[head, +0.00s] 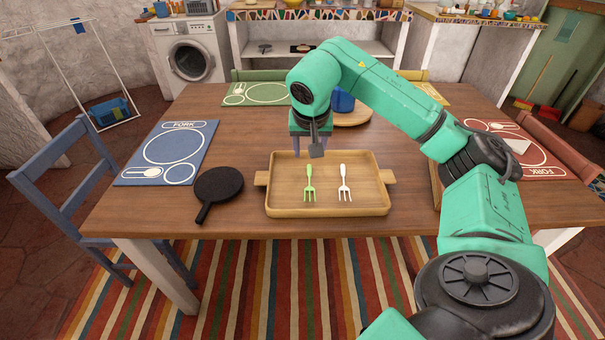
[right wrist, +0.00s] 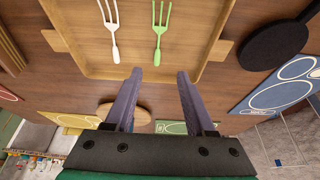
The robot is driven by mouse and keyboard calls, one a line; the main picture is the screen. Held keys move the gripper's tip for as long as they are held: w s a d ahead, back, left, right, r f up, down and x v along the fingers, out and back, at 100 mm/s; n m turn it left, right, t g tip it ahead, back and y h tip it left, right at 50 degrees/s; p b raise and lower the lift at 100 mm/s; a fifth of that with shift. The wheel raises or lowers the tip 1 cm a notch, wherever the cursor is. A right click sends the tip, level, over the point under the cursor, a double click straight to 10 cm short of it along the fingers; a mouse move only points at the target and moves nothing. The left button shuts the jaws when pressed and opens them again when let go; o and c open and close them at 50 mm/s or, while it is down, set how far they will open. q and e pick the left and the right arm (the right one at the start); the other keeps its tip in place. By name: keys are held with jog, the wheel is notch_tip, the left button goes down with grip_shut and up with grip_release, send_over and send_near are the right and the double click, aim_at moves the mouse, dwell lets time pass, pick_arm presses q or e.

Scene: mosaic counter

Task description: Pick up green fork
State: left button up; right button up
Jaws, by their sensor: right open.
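The green fork (head: 309,184) lies in the wooden tray (head: 328,212), on its left half, tines toward the front edge. A white fork (head: 344,184) lies beside it to the right. My right gripper (head: 311,153) is above the tray's back edge, behind the green fork, and it holds nothing. In the right wrist view its two fingers (right wrist: 158,76) are apart, and the green fork (right wrist: 160,30) lies beyond them, with its handle end nearest the fingertips. The white fork (right wrist: 110,30) also shows there. My left gripper is not in view.
A black round trivet or pan with a handle (head: 218,186) lies left of the tray. A blue placemat (head: 140,174) is further left and a red one (head: 545,165) far right. A blue object (head: 343,101) stands on a round wooden board (head: 352,118) behind my right arm.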

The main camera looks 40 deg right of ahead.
send_near(310, 178)
jog(key=shift+w+a+f, duration=0.1)
jog(key=x, duration=0.8)
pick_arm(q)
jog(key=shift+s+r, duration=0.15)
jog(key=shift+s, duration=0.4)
pick_arm(e)
grip_shut()
